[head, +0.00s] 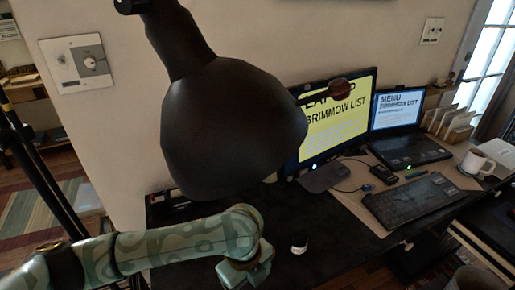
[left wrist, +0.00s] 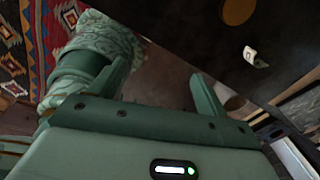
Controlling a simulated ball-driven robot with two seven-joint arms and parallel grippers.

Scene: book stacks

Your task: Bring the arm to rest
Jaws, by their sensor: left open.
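My left arm (head: 150,248) is green with a darker pattern and comes in from the left at the bottom of the head view. Its wrist bends down at the near edge of the dark desk, and the left gripper (head: 245,272) shows only in part there. In the left wrist view the left gripper (left wrist: 163,82) has its two green fingers spread wide, with nothing between them. A green patterned part of my own body is close beside the left finger. My right gripper is in neither view.
A large black lamp shade (head: 235,130) hangs over the dark desk (head: 345,235). A small white object (head: 299,246) lies on the desk near the gripper. Further right are a monitor (head: 340,120), a laptop (head: 410,150), a keyboard (head: 412,202) and a mug (head: 476,161).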

